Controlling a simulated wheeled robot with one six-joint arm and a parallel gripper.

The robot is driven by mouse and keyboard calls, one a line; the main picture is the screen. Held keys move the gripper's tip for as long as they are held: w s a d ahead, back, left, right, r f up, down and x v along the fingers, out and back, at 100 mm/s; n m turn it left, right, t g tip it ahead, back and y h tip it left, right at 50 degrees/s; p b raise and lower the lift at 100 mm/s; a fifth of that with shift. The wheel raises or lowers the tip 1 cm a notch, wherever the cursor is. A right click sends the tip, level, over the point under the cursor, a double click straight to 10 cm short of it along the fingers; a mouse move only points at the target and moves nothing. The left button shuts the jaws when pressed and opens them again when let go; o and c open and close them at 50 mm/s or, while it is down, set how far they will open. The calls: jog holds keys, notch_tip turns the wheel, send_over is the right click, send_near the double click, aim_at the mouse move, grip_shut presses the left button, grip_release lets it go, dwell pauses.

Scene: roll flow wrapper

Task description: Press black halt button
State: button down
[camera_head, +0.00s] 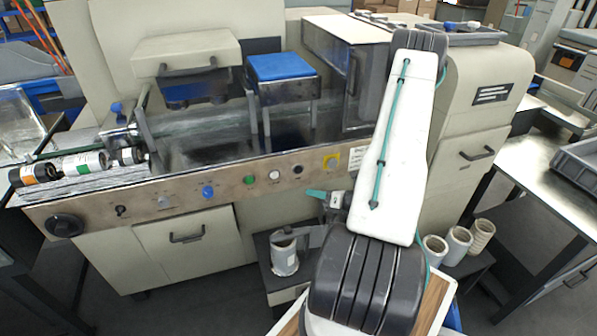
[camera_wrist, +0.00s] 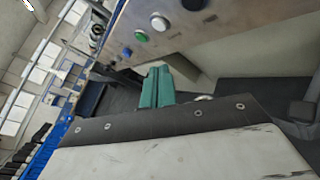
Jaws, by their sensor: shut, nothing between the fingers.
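In the wrist view the black button (camera_wrist: 194,4) is cut off by the top edge, beside the white button (camera_wrist: 159,22). My gripper (camera_head: 316,194) has teal fingers, shut and empty, a little below and right of the black button. In the wrist view the shut fingers (camera_wrist: 157,85) point toward the panel area below the buttons. They appear apart from the button.
Several rolls stand on a low shelf at lower right (camera_head: 457,243).

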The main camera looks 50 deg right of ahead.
aim_at(295, 171)
jog(key=shift+w+d, duration=0.75)
jog(key=shift+w, duration=0.5)
jog(key=shift+w+d, duration=0.75)
jog(key=shift+w, duration=0.55)
jog(key=shift+w+d, duration=0.75)
jog(key=shift+w, duration=0.5)
jog(key=shift+w, duration=0.1)
jog(key=shift+w+d, duration=0.25)
jog(key=shift+w+d, duration=0.2)
jog(key=shift+w, duration=0.15)
jog(key=shift+s, duration=0.1)
jog(key=shift+s+a, duration=0.45)
jog(key=shift+s, duration=0.2)
jog(key=shift+s, duration=0.1)
jog(key=shift+s+a, duration=0.65)
jog(key=shift+s, duration=0.35)
jog(key=shift+s+a, duration=0.65)
jog(key=shift+s, duration=0.35)
